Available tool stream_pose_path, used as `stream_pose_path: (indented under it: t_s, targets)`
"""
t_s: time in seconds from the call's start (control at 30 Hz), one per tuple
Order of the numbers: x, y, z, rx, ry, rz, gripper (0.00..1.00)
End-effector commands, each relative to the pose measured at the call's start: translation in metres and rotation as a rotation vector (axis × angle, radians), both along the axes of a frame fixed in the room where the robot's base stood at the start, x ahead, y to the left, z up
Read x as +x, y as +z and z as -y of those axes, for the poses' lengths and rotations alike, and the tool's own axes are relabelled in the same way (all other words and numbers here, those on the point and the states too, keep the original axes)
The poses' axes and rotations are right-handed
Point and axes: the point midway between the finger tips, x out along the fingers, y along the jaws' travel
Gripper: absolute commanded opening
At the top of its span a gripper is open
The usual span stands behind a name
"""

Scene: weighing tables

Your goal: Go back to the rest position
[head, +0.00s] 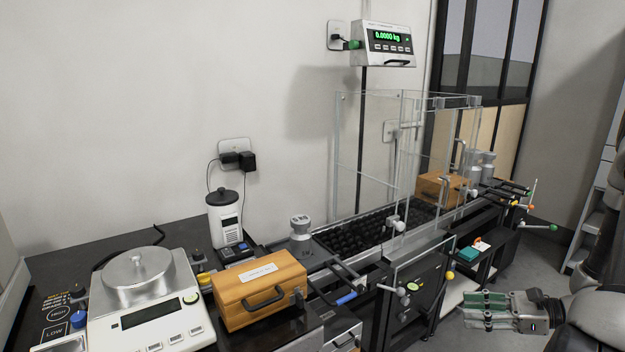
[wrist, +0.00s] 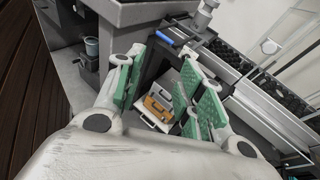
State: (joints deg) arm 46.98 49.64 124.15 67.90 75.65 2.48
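My gripper (head: 471,309) is at the lower right of the head view, out in front of the tables, with its green-padded fingers apart. In the wrist view my gripper (wrist: 163,75) shows the two green pads spread with nothing held between them. Its fingers touch nothing that I can see. Beyond the gap, an orange-brown object (wrist: 157,107) lies on a pale surface; I cannot tell exactly what it is.
A balance (head: 150,320), a wooden case (head: 260,292) and a metal weight (head: 301,228) stand at the left. A glass enclosure (head: 370,150) surrounds a black roller conveyor (head: 375,232). A second wooden case (head: 441,188) is at its far end. Coloured-knob handles stick out toward my gripper's side.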

Motion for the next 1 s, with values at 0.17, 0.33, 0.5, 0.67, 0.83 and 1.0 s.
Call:
stream_pose_path:
  t_s: [0.17, 0.33, 0.5, 0.67, 0.83, 1.0]
  targets:
    - [-0.043, 0.025, -0.009, -0.173, 0.262, 0.035, 0.38]
    - [-0.087, 0.059, -0.005, -0.418, 0.587, 0.114, 0.38]
    - [-0.116, 0.098, 0.013, -0.707, 0.909, 0.23, 0.38]
    - [-0.127, 0.139, 0.028, -0.977, 1.156, 0.363, 0.38]
    - [-0.129, 0.187, 0.033, -1.253, 1.348, 0.526, 0.38]
    - [-0.132, 0.231, 0.02, -1.473, 1.436, 0.708, 0.38]
